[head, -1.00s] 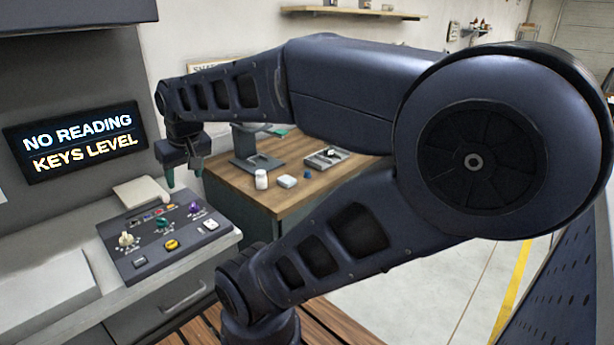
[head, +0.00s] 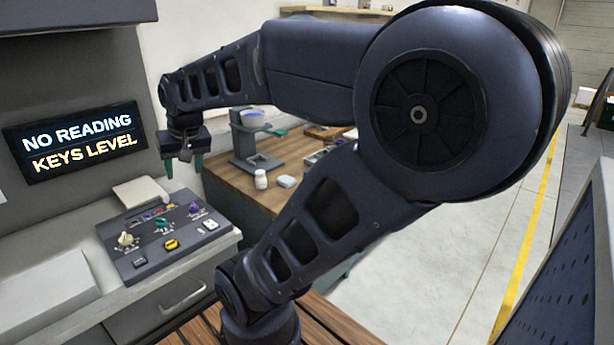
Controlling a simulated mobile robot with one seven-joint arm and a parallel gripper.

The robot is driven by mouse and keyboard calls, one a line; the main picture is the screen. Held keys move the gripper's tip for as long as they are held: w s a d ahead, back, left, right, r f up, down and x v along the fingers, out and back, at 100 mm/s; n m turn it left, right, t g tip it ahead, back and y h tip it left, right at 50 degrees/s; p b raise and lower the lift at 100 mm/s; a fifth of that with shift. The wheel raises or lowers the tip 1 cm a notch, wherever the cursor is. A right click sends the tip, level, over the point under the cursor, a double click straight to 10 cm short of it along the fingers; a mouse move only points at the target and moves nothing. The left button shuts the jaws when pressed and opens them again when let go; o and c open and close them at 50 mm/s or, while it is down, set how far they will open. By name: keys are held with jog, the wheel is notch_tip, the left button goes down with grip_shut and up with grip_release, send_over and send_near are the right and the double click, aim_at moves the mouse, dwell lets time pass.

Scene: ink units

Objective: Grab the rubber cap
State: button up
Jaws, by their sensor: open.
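My gripper (head: 183,166) hangs above the back of the control panel, left of the wooden table, with its green fingers pointing down. It is open, with nothing seen between the fingers. I cannot make out a rubber cap for certain now. A small dark blue piece that showed on the wooden table earlier may be it. That spot is now hidden behind my arm.
A control panel (head: 150,262) with knobs sits on the left counter, below a lit screen (head: 75,143).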

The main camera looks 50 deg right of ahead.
jog(key=w+d+f+m, duration=0.2)
jog(key=w+d+m, duration=0.6)
jog(key=d+m, duration=0.35)
jog(key=w+d+f+m, duration=0.3)
jog(key=w+d+m, duration=0.5)
jog(key=d+m, duration=0.4)
jog(key=s+d+f+m+h, duration=0.15)
jog(key=d+f+m, duration=0.4)
jog(key=d, duration=0.55)
jog(key=s+d+f+m+g+h, duration=0.15)
jog(key=d+f+m, duration=0.25)
jog(key=d+m, duration=0.5)
jog(key=s+d+f+m, duration=0.2)
jog(key=d+f+m, duration=0.25)
jog(key=d, duration=0.75)
jog(key=shift+n, duration=0.25)
jog(key=shift+w+d+x, duration=0.1)
jog(key=shift+x, duration=2.6)
jog(key=shift+w+d+x, duration=0.1)
jog(key=shift+w+x, duration=0.05)
jog(key=shift+x, duration=2.5)
jog(key=shift+r, duration=0.15)
jog(key=shift+c, duration=0.2)
jog(key=c, duration=1)
